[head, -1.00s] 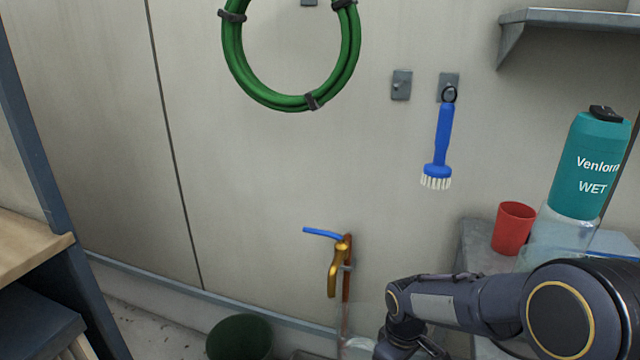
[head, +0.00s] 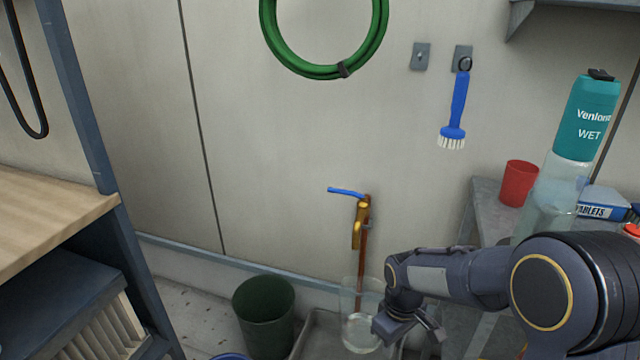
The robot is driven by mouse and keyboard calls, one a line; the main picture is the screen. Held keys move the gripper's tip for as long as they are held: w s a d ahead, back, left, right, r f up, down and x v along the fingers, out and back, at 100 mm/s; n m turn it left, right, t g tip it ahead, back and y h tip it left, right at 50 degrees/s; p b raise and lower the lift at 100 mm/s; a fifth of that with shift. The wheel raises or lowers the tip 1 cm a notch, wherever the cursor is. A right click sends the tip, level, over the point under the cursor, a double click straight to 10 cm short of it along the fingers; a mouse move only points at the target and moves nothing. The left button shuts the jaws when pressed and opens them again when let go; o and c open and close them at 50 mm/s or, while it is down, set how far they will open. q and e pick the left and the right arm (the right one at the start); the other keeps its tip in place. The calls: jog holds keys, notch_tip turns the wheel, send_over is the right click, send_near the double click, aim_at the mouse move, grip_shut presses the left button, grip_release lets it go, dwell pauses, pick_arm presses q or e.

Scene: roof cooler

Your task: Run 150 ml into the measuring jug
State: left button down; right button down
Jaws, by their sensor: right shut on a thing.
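The clear measuring jug (head: 360,330) is low in the middle of the head view, upright beneath the tap. Something pale shows at its bottom; I cannot tell whether it is water or the base, and no scale can be read. The brass tap (head: 358,228) has a blue lever (head: 347,191) pointing left and sits on a copper pipe. I cannot make out a stream clearly. My right gripper (head: 388,332) is shut on the jug from its right side, with the fingers partly hidden. My left gripper is not in view.
A dark green bucket (head: 264,312) stands left of the jug, and a grey tray (head: 312,335) lies below. At right, a grey bench (head: 486,200) holds a red cup (head: 518,182) and a teal-topped bottle (head: 588,118). A wooden worktop (head: 50,215) is at left.

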jog(key=d+r+m+p, duration=0.2)
jog(key=r+m+p, duration=0.1)
jog(key=r+p, duration=0.5)
jog(key=d+r+m+p, duration=0.2)
jog(key=r+m+p, duration=0.2)
jog(key=r+p, duration=0.4)
jog(key=p, duration=0.6)
jog(key=shift+s+d+r, duration=0.15)
jog(key=shift+s+d, duration=0.1)
dwell(0.6)
